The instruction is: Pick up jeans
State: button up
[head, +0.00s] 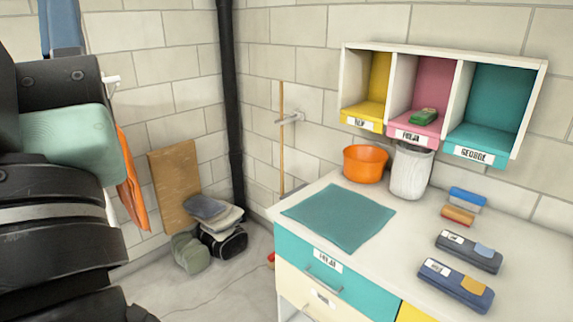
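A blue cloth thing (62,27) hangs on the wall at the top left, partly behind my arm. It may be the jeans, but only a part of it shows. A folded grey-blue cloth (205,208) lies on top of a small pile on the floor by the corner; I cannot tell whether it is the jeans. My arm fills the left edge of the head view, close to the camera. My gripper is not in view.
A white counter (405,235) with drawers stands at right, holding a teal mat (340,215), an orange bowl (365,164), a white bin (411,171) and several small cases. A cubby shelf (400,67) hangs above. Orange cloth (133,180) hangs at left. Some floor is clear.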

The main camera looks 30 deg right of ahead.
aim_at(475, 295)
jog(key=l+z, duration=0.25)
jog(key=z, duration=0.25)
jog(key=k+l+z, duration=0.1)
jog(key=l+z, duration=0.15)
jog(key=z, duration=0.2)
jog(key=l+z, duration=0.25)
jog(key=z, duration=0.25)
jog(key=i+l, duration=0.1)
jog(key=l, duration=0.25)
